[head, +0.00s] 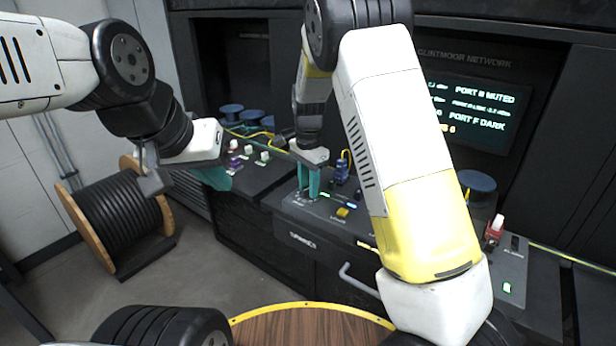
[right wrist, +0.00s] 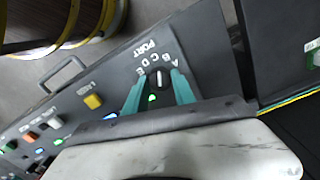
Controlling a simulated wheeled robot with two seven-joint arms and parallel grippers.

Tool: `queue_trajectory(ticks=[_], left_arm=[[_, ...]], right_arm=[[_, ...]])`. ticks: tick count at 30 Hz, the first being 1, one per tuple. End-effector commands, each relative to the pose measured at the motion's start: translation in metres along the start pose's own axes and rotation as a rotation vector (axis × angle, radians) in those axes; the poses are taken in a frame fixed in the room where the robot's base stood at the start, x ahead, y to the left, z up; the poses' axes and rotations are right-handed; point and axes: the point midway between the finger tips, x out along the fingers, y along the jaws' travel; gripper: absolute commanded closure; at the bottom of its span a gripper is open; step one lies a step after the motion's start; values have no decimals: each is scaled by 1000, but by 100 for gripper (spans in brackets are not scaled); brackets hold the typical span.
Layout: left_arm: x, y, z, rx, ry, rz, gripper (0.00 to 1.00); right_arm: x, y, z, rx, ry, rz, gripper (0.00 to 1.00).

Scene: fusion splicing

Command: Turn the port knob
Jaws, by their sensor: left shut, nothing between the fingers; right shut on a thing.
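The port knob (right wrist: 158,80) is a dark round knob with a light pointer mark on the sloped console panel. The letters A to E and the word PORT are printed around it. My right gripper (right wrist: 160,90) is shut on the knob, with one teal finger on each side of it. In the head view my right gripper (head: 308,183) reaches down to the panel, and its fingers mostly hide the knob there. My left gripper (head: 216,178) is shut and empty in the air, left of the console and apart from it.
The console (head: 300,225) carries a yellow button (head: 342,212), lit indicators and a front handle (head: 357,283). A cable reel (head: 115,225) stands on the floor at left. A round wooden top (head: 310,328) is in front.

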Motion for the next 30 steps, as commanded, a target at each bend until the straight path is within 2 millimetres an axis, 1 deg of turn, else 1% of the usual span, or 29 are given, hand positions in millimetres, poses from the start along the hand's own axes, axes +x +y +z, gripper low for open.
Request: queue_trajectory(ticks=[21, 30], left_arm=[[0, 0, 0, 0, 0, 0, 100], [0, 0, 0, 0, 0, 0, 100]], right_arm=[[-1, -1, -1, -679, 1, -3, 100], [-1, -1, 0, -940, 2, -3, 100]])
